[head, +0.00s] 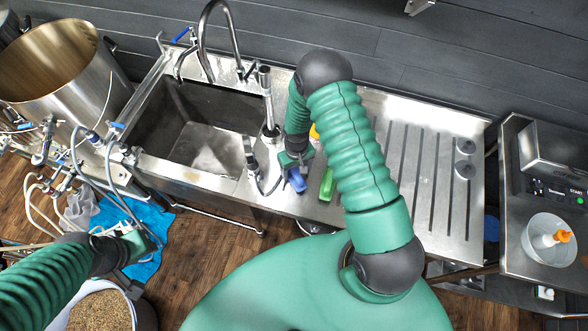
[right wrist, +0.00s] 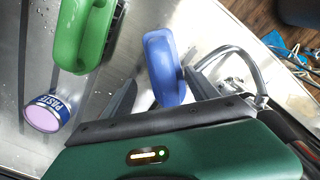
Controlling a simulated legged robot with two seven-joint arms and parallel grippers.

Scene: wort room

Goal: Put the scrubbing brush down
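A scrubbing brush with a blue handle (head: 297,180) is at my right gripper (head: 292,163), over the front edge of the steel counter, just right of the sink. In the right wrist view the blue handle (right wrist: 163,68) stands between the two dark fingers (right wrist: 160,98), which look closed on it. Its bristles are hidden, and I cannot tell whether it touches the counter. A green-handled brush (head: 327,184) lies on the counter to the right; it also shows in the right wrist view (right wrist: 84,35). My left gripper (head: 132,247) is low at left, its fingers unclear.
The sink (head: 205,140) with its tap is to the left. A round paste tin (right wrist: 45,114) stands near the green brush. The ribbed drainboard (head: 425,170) is mostly clear at right, with two small grey round things. A large steel pot (head: 52,65) is far left.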

